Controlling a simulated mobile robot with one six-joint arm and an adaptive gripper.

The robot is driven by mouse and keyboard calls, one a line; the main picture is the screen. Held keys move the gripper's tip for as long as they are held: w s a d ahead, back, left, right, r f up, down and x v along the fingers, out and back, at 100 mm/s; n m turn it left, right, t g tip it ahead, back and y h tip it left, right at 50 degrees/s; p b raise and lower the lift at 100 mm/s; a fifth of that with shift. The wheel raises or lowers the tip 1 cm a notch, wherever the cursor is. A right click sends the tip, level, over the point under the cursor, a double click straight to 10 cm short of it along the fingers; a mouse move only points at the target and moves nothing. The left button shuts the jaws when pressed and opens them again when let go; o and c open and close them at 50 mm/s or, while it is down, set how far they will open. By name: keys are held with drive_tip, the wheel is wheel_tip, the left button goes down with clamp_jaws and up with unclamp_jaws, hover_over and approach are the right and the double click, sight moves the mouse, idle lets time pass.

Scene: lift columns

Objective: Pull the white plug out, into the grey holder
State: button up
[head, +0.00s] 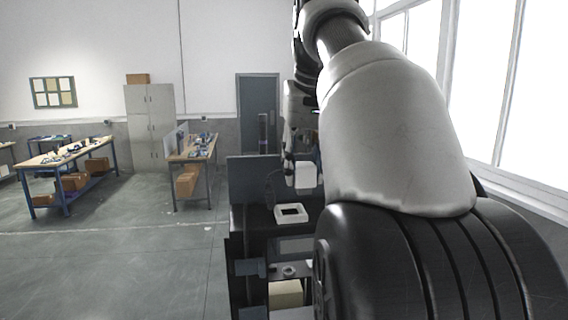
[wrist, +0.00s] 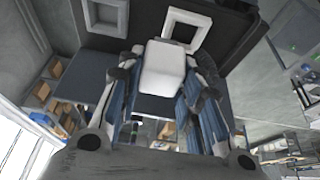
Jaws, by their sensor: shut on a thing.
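The white plug (wrist: 165,68) is a pale rounded block between the two fingers of my gripper (wrist: 160,75) in the wrist view. My gripper is shut on it. In the head view the plug (head: 304,176) hangs in the air below my gripper (head: 291,162), apart from and above a white square frame (head: 291,213) with a dark opening. That white frame (wrist: 205,29) also shows just beyond the plug in the wrist view, its opening partly covered. The grey holder (wrist: 104,15), a square grey frame, is to its left, cut by the top edge. I cannot make it out in the head view.
The frames sit on a dark station (head: 252,190). My arm hides its right side in the head view. Workbenches (head: 75,152) and a cabinet (head: 150,125) stand far off at the left, with open floor between. Windows line the right.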

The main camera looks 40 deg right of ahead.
drive_tip(key=shift+s+d+p, duration=0.35)
drive_tip(key=shift+s+d, duration=0.35)
drive_tip(key=shift+d, duration=0.45)
drive_tip(key=shift+s+d+p, duration=0.35)
drive_tip(key=shift+s+d, duration=0.4)
drive_tip(key=shift+d, duration=0.4)
drive_tip(key=shift+s+d+p, duration=0.35)
drive_tip(key=shift+s+d, duration=0.35)
drive_tip(key=shift+d, duration=0.45)
drive_tip(key=shift+p, duration=0.55)
drive_tip(key=shift+f+b, duration=1.7)
drive_tip(key=shift+f, duration=0.5)
idle(0.5)
drive_tip(key=o, duration=1.1)
drive_tip(key=shift+c, duration=0.2)
drive_tip(key=shift+o, duration=0.5)
drive_tip(key=o, duration=0.5)
drive_tip(key=shift+r, duration=0.1)
